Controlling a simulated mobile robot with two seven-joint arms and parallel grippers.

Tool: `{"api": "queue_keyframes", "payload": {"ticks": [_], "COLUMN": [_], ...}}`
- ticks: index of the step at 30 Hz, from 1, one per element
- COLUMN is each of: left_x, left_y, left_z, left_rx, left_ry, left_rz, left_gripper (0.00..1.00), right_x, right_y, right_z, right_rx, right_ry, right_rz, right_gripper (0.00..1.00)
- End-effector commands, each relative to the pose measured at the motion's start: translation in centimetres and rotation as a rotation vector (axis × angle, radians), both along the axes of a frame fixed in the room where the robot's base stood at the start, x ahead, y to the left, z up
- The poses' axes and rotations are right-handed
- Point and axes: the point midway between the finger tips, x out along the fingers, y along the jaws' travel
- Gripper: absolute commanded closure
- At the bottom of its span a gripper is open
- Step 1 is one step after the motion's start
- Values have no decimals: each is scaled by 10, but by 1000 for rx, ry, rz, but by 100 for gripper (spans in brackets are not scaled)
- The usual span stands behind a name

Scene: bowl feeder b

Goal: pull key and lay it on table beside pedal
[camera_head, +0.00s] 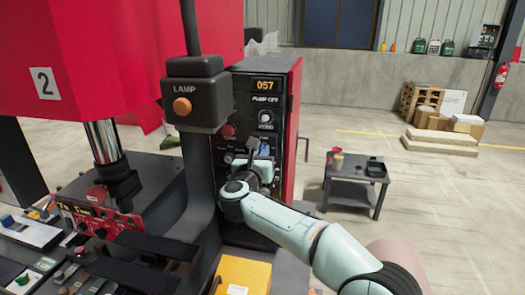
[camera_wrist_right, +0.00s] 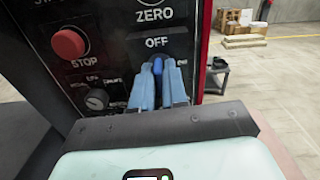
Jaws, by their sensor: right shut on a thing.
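The blue key (camera_wrist_right: 157,66) sits at the key switch on the black control panel (camera_wrist_right: 108,45), just below the word OFF. My right gripper (camera_head: 260,147) is at this panel, and its two blue fingers are closed on the key from both sides in the right wrist view (camera_wrist_right: 158,72). I cannot tell whether the key is still in its slot. A yellow box (camera_head: 243,273), perhaps the pedal, is at the bottom of the head view. A small dark table (camera_head: 350,188) stands on the floor to the right. My left gripper is not in view.
A red STOP button (camera_wrist_right: 68,43) and a selector knob (camera_wrist_right: 97,99) are left of the key. The LAMP box (camera_head: 196,92) hangs on a post left of the panel. A press bench (camera_head: 150,180) with several items fills the left. Floor around the small table is mostly clear.

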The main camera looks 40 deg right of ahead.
Motion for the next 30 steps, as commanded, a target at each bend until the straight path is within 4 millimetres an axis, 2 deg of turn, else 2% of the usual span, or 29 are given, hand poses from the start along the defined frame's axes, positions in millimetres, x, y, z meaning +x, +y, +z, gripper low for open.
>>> {"api": "queue_keyframes", "payload": {"ticks": [30], "left_x": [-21], "left_y": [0], "left_z": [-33], "left_rx": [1], "left_ry": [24], "left_rz": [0], "left_gripper": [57], "right_x": [-26], "right_y": [33], "right_z": [-2], "right_rx": [0], "right_ry": [0], "right_rz": [2], "right_gripper": [100]}}
